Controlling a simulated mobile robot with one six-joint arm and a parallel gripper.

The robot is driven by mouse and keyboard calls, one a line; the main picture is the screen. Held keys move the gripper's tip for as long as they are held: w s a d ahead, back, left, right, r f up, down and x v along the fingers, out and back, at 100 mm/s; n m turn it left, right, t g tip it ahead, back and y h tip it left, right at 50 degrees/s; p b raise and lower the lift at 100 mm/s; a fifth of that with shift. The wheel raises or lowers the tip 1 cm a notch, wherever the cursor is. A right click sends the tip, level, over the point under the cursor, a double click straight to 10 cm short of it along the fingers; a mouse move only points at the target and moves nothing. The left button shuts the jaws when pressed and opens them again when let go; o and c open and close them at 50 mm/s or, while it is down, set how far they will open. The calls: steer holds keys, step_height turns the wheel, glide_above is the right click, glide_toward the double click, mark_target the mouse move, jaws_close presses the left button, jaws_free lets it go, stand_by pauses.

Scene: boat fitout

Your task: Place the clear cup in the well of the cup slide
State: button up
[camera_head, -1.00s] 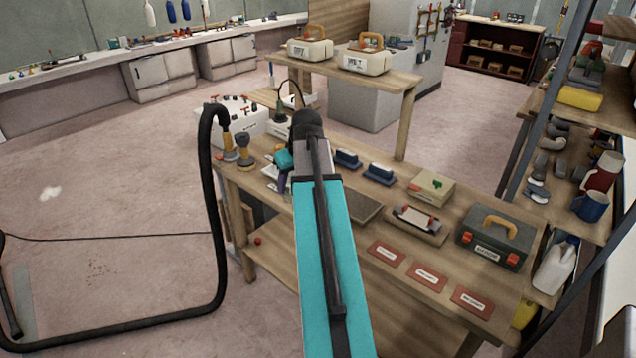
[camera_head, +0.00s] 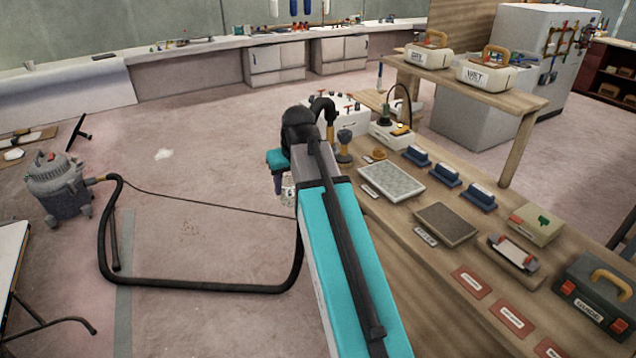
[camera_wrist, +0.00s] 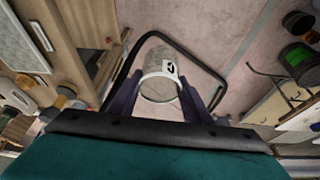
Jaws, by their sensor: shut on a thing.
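The clear cup (camera_wrist: 160,68) is between the two dark fingers of my gripper (camera_wrist: 161,92) in the wrist view. It is see-through with a pale band and a small dark-marked label. My gripper is shut on its sides, and the open floor shows beyond it. In the head view the cup (camera_head: 288,188) shows small beneath the teal end of my arm, off the left edge of the workbench; my arm hides part of the gripper there.
A workbench (camera_head: 437,287) on the right carries sanding blocks, a pale tray (camera_head: 391,182), a dark pad (camera_head: 446,224) and a toolbox (camera_head: 597,292). A grey vacuum (camera_head: 58,186) stands at left, its black hose (camera_head: 190,286) curving across the floor. The left floor is mostly open.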

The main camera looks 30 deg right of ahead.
steer(key=w+a+r+n, duration=0.1)
steer(key=a+r, duration=0.1)
steer(key=a, duration=1.4)
steer(key=shift+w+a, duration=0.15)
steer(key=shift+a, duration=0.05)
